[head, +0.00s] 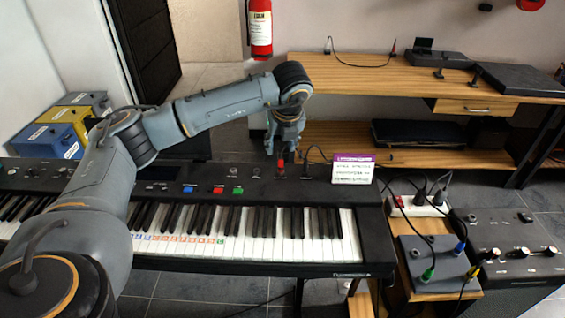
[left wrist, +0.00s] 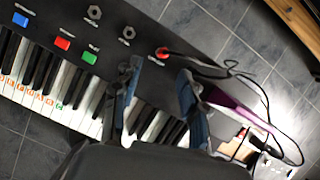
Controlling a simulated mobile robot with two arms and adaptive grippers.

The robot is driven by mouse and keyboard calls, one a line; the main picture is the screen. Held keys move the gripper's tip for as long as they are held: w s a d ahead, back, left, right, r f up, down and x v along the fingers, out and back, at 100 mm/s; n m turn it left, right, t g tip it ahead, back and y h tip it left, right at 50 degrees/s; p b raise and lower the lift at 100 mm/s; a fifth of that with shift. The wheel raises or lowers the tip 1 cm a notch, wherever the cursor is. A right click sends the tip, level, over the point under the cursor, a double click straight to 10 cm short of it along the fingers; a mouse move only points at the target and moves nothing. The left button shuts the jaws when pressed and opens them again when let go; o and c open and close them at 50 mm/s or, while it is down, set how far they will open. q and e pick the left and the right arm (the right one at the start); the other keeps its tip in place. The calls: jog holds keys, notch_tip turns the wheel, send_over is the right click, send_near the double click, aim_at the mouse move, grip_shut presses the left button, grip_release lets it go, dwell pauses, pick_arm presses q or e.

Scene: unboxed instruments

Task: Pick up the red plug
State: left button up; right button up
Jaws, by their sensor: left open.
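The red plug (head: 281,164) stands in the top panel of the black keyboard (head: 256,188), towards its right end. In the left wrist view the red plug (left wrist: 162,53) sits in a round socket, with a black cable running off to the right. My left gripper (head: 283,148) is above the plug, pointing down. In the left wrist view my left gripper (left wrist: 160,69) is open, its two fingers apart with nothing between them. The plug shows just beyond the gap between the fingertips. My right gripper is in neither view.
A purple and white card (head: 352,169) stands on the keyboard just right of the plug. A small stand holds a grey pedal (head: 430,260) and a power strip (head: 418,208) with several plugs. A wooden desk (head: 380,80) stands behind. Blue and yellow boxes (head: 65,125) are at the left.

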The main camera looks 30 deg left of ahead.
aim_at(281, 160)
pick_arm(q)
jog(key=x, duration=0.3)
jog(key=p+x, duration=0.1)
jog(key=x, duration=0.2)
jog(key=shift+w+d+f, duration=0.15)
jog(key=shift+w+f, duration=0.05)
jog(key=p+x, duration=0.1)
jog(key=x, duration=0.2)
jog(key=shift+w+d+f, duration=0.1)
jog(key=shift+w+f, duration=0.05)
jog(key=shift+f, duration=0.15)
jog(key=c, duration=0.7)
grip_shut()
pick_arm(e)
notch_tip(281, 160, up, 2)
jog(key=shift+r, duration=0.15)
